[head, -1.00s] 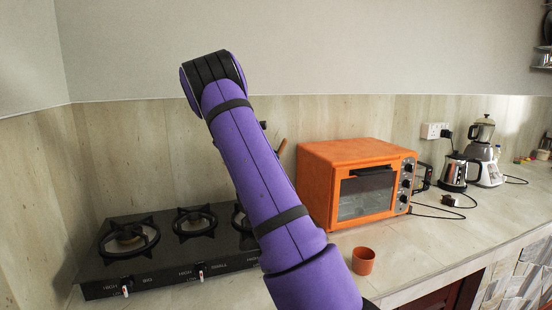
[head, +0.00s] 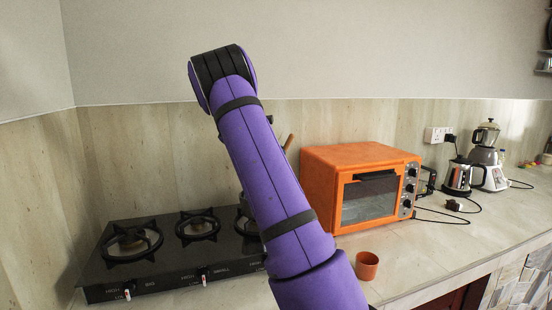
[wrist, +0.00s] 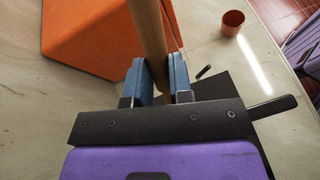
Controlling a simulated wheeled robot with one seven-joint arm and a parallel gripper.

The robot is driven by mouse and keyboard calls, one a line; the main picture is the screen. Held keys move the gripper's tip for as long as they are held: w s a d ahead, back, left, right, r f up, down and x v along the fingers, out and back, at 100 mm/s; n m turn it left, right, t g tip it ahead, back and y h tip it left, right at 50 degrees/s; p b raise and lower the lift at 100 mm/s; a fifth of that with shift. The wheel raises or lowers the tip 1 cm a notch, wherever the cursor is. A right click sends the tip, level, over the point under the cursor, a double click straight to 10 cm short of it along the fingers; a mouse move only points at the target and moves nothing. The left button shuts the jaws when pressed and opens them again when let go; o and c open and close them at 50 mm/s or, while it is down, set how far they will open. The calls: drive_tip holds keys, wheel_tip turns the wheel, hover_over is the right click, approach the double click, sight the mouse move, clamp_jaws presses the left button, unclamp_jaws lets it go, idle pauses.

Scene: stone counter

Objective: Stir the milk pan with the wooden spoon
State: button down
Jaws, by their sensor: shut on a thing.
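My gripper (wrist: 156,80) has blue fingers, shut on the round handle of the wooden spoon (wrist: 148,28) in the wrist view. In the head view a short piece of the spoon handle (head: 289,141) shows beside my purple arm, tilted, above the stove's right end. The spoon's lower end is hidden. The milk pan cannot be made out in the head view, where my arm covers the right part of the stove. A black bar-like handle (wrist: 272,107) sticks out beside my gripper in the wrist view; I cannot tell whether it belongs to the pan.
The black gas stove (head: 172,279) stands at the left of the counter. An orange oven (head: 325,180) stands to its right, with a small orange cup (head: 367,266) in front. A kettle (head: 457,176) and a blender (head: 487,160) stand farther right. Counter around the cup is clear.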

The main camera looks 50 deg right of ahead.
drive_tip(key=shift+s+d+r, duration=0.2)
drive_tip(key=shift+s+r, duration=0.2)
drive_tip(key=shift+r, duration=0.55)
drive_tip(key=shift+s+d+r, duration=0.25)
drive_tip(key=shift+s+r, duration=0.1)
drive_tip(key=shift+r, duration=0.55)
drive_tip(key=shift+s+d+r, duration=0.2)
drive_tip(key=shift+s+r, duration=0.2)
drive_tip(key=shift+r, duration=0.55)
drive_tip(key=shift+r, duration=0.1)
drive_tip(key=shift+r, duration=2.4)
